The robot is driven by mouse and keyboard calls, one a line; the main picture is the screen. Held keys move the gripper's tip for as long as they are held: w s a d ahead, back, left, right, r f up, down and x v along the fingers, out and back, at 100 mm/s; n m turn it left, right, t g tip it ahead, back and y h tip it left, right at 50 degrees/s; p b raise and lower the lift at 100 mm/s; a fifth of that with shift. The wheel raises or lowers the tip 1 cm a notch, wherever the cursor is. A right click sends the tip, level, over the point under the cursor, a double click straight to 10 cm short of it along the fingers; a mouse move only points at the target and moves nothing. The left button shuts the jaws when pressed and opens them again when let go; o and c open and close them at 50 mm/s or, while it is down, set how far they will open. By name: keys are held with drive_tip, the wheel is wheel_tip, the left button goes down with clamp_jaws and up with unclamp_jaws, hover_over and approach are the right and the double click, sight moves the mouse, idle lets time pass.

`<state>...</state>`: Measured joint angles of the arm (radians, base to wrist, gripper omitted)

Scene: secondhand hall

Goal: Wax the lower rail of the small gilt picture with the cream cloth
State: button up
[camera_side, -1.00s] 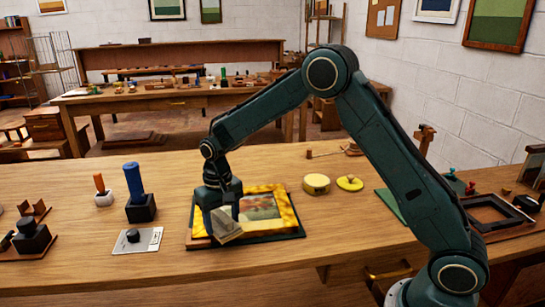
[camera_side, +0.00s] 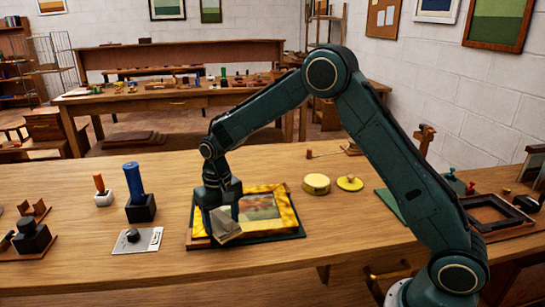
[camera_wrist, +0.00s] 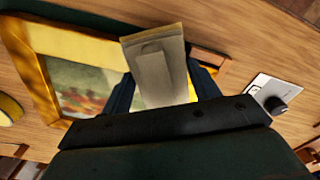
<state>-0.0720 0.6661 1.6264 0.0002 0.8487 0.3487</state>
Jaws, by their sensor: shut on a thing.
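The small gilt picture (camera_side: 289,215) lies flat on a dark green mat (camera_side: 280,237) on the bench. It has a bright yellow-gold frame around a painted landscape, which also shows in the wrist view (camera_wrist: 90,90). My gripper (camera_side: 222,212) is over the left part of the picture, shut on the folded cream cloth (camera_side: 227,230). The cloth hangs down at the frame's near-left part; I cannot tell if it touches. In the wrist view the cloth (camera_wrist: 160,65) sits between the fingers and hides part of the frame.
A yellow tin (camera_side: 316,184) and its yellow lid (camera_side: 350,183) stand right of the picture. A grey card with a black knob (camera_side: 137,240) lies to the left, with a blue-handled tool (camera_side: 133,180) behind it. The bench front is clear.

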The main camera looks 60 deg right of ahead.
drive_tip(key=shift+w+a, duration=1.45)
drive_tip(key=shift+a, duration=0.05)
wheel_tip(320, 180, up, 7)
idle(0.5)
idle(0.5)
